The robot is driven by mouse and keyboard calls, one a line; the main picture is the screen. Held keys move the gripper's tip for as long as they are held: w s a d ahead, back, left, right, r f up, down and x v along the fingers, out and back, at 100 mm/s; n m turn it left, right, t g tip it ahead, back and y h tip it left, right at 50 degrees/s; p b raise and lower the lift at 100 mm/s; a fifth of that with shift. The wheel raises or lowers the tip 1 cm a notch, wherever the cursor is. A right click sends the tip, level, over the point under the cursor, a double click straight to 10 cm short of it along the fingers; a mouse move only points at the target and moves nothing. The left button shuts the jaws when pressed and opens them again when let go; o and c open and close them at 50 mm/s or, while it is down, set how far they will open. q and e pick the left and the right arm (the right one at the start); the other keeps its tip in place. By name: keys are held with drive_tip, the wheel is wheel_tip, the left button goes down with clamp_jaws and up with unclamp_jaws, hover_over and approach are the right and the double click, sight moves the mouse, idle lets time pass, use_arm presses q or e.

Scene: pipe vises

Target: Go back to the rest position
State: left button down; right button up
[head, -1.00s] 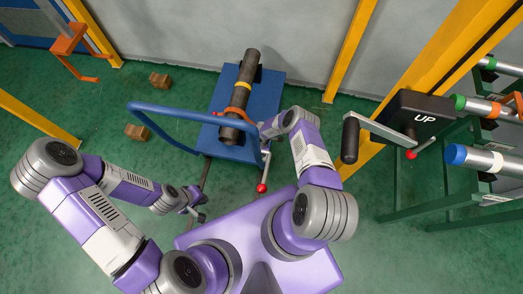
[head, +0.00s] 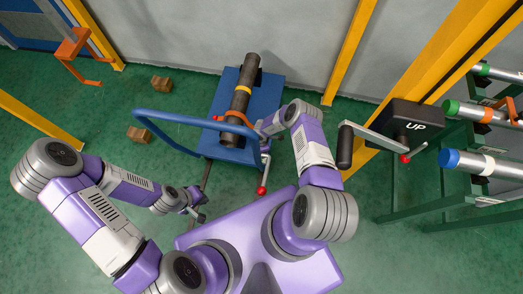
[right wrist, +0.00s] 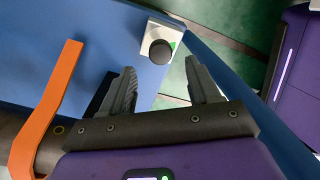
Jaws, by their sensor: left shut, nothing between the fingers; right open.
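My left gripper (head: 195,207) is low at the left of my purple base in the head view. It is shut, empty and clear of other things. My right gripper (head: 262,130) is at the right side of the blue cart (head: 268,90), partly hidden by its own arm. In the right wrist view its two dark fingers (right wrist: 160,85) are apart, with nothing between them. They reach over a blue surface, close to a grey plate with a black round knob (right wrist: 160,52). A dark pipe (head: 247,75) with a yellow band lies on the cart, with an orange strap-like part near its lower end.
A curved blue handle bar (head: 150,108) crosses left of the cart. A red-knobbed lever (head: 263,190) stands in front of it. A crank on a box marked UP (head: 415,125) and a pipe rack (head: 450,190) are at right. Wooden blocks (head: 161,83) lie on open green floor at left.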

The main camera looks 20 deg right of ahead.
wheel_tip(320, 180, up, 2)
drive_tip(key=shift+r+p, duration=0.2)
drive_tip(key=shift+p, duration=0.2)
drive_tip(key=shift+w, duration=0.1)
